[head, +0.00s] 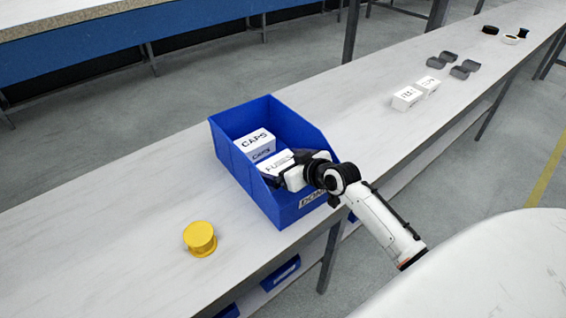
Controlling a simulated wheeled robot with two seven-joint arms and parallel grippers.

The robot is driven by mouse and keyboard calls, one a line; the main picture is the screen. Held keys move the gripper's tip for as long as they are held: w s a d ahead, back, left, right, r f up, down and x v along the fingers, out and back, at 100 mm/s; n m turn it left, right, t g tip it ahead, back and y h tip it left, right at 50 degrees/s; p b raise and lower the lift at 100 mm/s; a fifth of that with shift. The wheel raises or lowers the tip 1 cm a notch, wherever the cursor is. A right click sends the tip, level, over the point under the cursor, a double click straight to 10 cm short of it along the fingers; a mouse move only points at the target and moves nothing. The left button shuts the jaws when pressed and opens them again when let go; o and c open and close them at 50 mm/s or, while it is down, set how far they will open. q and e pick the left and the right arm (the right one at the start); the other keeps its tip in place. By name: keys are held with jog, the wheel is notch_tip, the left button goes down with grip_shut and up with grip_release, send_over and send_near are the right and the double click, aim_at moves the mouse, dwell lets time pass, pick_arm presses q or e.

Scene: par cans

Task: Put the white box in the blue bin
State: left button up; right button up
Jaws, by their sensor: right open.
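The blue bin (262,195) stands on the long table. Inside it a white box marked CAPS (254,143) lies toward the back left. A second white box (273,163) with lettering that starts with FU lies in front of it, partly hidden by my right gripper. My right gripper (272,180) is open, over and partly inside the front of the bin, close to this second box. I cannot tell whether its fingers touch the box. Two more white boxes (406,98) stand side by side on the table farther right. My left gripper is out of view.
A yellow spool-like object (200,238) stands on the table left of the bin. Several dark grey parts (460,72) and small black and white round items (511,39) lie farther along the table. The table (110,220) is bare behind the spool. Blue bins (281,272) sit on a lower shelf.

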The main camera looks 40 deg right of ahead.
jog(key=p+v, duration=0.1)
jog(key=v, duration=1.1)
